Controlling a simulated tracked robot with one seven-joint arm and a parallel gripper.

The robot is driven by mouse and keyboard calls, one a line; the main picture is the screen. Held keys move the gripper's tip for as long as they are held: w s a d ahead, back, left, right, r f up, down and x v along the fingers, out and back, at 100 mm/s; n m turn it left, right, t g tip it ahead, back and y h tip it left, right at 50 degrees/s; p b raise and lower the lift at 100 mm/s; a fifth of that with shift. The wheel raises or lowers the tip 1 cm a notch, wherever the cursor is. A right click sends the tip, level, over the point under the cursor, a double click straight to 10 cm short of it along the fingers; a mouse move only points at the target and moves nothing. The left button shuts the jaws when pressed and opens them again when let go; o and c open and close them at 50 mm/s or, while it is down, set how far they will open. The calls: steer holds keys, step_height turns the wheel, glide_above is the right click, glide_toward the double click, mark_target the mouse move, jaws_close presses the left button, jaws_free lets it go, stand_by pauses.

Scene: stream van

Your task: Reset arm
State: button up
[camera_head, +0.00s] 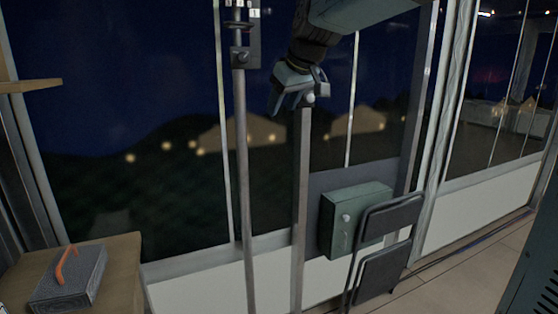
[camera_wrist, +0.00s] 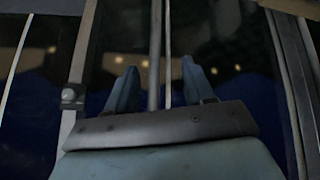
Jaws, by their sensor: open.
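My gripper (camera_head: 290,100) hangs at the upper middle of the head view, in front of the dark window and near the top of a grey post (camera_head: 301,200). A small pale knob (camera_head: 310,98) shows at the post's top, right beside the gripper. In the wrist view my gripper (camera_wrist: 158,82) has its two bluish fingers spread apart. A thin grey pole (camera_wrist: 155,50) lines up between them; I cannot tell whether it is between the fingers or beyond them. A post with a round knob (camera_wrist: 71,95) shows at the left. I see nothing held.
A tall pole (camera_head: 244,170) with a fitting near its top stands left of the post. A green box (camera_head: 340,220) is low on the wall, with a dark folding chair (camera_head: 385,240) before it. A wooden surface (camera_head: 122,262) at lower left bears a grey case (camera_head: 70,280) with an orange handle.

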steer(key=s+d+f+m+h, duration=0.1)
steer(key=s+d+f+m, duration=0.2)
steer(key=s+d+f, duration=0.2)
steer(key=s+d+f+m+h, duration=0.1)
steer(key=s+d+f, duration=0.4)
steer(key=s+d, duration=0.5)
steer(key=s+d+f+m+h, duration=0.1)
steer(key=s+d+f+m, duration=0.3)
steer(key=s+d, duration=0.3)
steer(key=s+f, duration=0.1)
steer(key=s, duration=0.3)
steer(key=shift+d+m+g+h, duration=0.3)
steer(key=shift+h, duration=0.1)
steer(key=shift+f, duration=0.1)
steer(key=shift+c, duration=0.5)
stand_by(1.0)
